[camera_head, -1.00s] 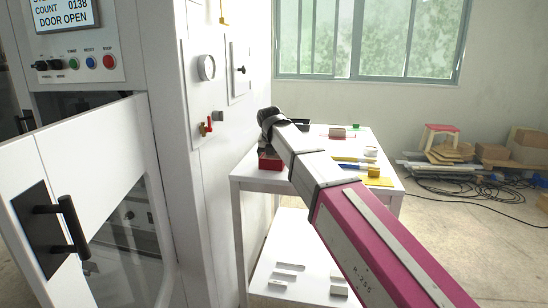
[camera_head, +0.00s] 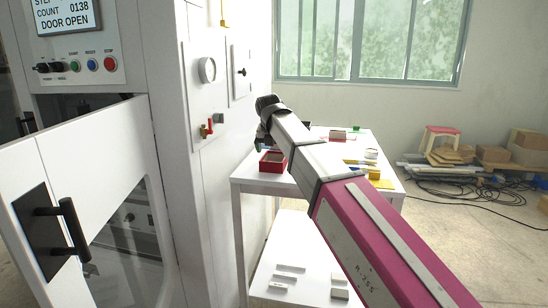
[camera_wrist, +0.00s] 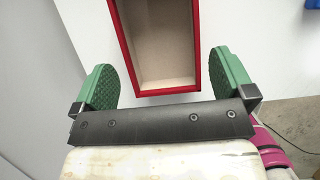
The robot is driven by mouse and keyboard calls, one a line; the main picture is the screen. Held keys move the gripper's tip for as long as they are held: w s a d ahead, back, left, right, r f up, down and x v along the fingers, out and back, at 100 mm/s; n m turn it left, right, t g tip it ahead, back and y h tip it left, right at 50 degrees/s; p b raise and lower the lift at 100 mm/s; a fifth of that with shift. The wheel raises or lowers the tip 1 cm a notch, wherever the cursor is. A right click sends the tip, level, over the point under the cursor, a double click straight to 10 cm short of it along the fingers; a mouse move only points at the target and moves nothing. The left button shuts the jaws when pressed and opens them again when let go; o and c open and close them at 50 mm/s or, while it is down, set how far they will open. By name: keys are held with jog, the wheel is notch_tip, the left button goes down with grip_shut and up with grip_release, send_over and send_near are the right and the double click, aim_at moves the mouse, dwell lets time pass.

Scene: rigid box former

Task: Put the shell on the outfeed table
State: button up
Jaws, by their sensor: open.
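The shell (camera_head: 271,162) is a red open-topped box with a pale inside. It sits on the near left corner of the white outfeed table (camera_head: 258,183). In the wrist view the shell (camera_wrist: 168,92) lies open side up on a white surface, its far end cut off by the frame. My gripper (camera_wrist: 165,80) is open and empty. Its two green pads are spread to either side of the shell's near end, with a gap showing on both sides. In the head view my arm hides part of the table, and the fingertips are hard to make out.
The machine stands left of the table, its white door (camera_head: 95,175) swung open. Cardboard boxes (camera_head: 525,140), a stool (camera_head: 440,135) and cables lie on the floor at right.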

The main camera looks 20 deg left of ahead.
jog(key=v, duration=0.6)
jog(key=shift+r, duration=0.4)
jog(key=shift+s, duration=0.15)
